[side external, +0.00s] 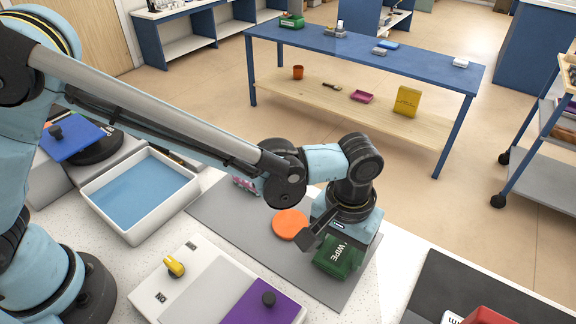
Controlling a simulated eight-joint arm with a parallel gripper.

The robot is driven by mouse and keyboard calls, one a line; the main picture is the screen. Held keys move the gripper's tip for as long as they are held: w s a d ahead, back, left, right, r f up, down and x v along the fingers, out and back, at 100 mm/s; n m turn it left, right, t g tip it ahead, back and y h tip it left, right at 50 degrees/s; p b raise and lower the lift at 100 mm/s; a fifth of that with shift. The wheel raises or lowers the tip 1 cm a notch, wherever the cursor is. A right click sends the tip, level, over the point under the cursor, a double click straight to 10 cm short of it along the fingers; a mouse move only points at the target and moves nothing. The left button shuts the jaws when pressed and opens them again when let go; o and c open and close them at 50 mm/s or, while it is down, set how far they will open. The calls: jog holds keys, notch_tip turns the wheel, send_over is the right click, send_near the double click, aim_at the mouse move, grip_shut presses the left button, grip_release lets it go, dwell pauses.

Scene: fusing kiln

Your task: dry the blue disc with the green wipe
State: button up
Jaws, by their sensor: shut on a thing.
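My gripper (325,247) points down over the grey mat (232,222) and is shut on the green wipe (338,258), a block with white lettering. The wipe is low, at the mat's near right part; I cannot tell whether it touches what is below it. I do not see the blue disc; the wipe and gripper hide the mat under them. An orange disc (290,224) lies flat on the mat, just left of the gripper.
A white tray of blue liquid (140,190) stands left of the mat. In front are a white panel with a yellow knob (175,266) and a purple lid (258,302). A red object (485,315) sits on a black mat (450,280) at right.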

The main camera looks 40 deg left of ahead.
jog(key=shift+a, duration=1)
jog(key=shift+d, duration=2.1)
jog(key=shift+a, duration=2.1)
jog(key=shift+r, duration=3.5)
